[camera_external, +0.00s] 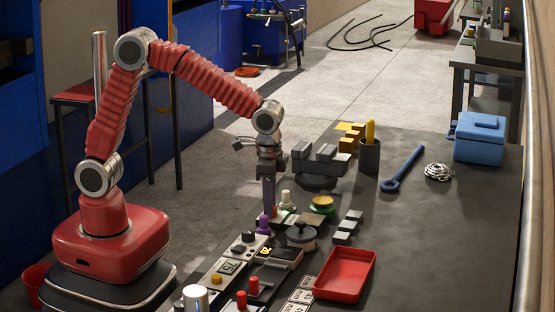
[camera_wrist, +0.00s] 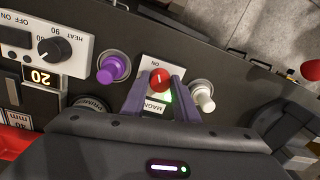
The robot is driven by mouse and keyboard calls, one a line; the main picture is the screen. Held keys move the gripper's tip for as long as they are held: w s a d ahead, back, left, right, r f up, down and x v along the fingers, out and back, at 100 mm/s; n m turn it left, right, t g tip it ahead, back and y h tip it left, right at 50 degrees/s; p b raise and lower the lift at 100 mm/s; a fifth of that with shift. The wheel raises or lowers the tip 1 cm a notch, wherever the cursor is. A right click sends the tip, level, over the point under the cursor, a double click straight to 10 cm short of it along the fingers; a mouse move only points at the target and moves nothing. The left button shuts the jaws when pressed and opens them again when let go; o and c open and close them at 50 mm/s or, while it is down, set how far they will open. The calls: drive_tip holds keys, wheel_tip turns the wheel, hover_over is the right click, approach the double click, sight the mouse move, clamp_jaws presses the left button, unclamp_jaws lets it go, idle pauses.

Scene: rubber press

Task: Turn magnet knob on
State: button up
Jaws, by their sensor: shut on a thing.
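The magnet knob (camera_wrist: 159,77) is a red round knob in the wrist view, on a white plate (camera_wrist: 151,72) marked ON, with a partly covered label reading MAGN. My gripper (camera_wrist: 160,86) points down over the plate, with one purple-grey finger on each side of the knob, shut on it. A small green glow shows between the fingers beside the knob. In the camera_external view my gripper (camera_external: 268,206) is down at the back end of the row of panels, and the knob is hidden there. The exact angle of the knob is hard to read.
A purple button (camera_wrist: 112,69) and a white button (camera_wrist: 202,97) stand close on either side of the plate. A heat dial (camera_wrist: 53,50) is at the left. A red tray (camera_external: 345,274), a blue wrench (camera_external: 403,169) and a blue box (camera_external: 480,140) lie on the bench.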

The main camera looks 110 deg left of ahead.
drive_tip(key=shift+n, duration=0.6)
drive_tip(key=shift+c, duration=0.4)
drive_tip(key=o, duration=1.1)
drive_tip(key=shift+c, duration=0.2)
wheel_tip(320, 180, up, 14)
drive_tip(key=shift+w+d+f, duration=0.15)
drive_tip(key=shift+d, duration=0.25)
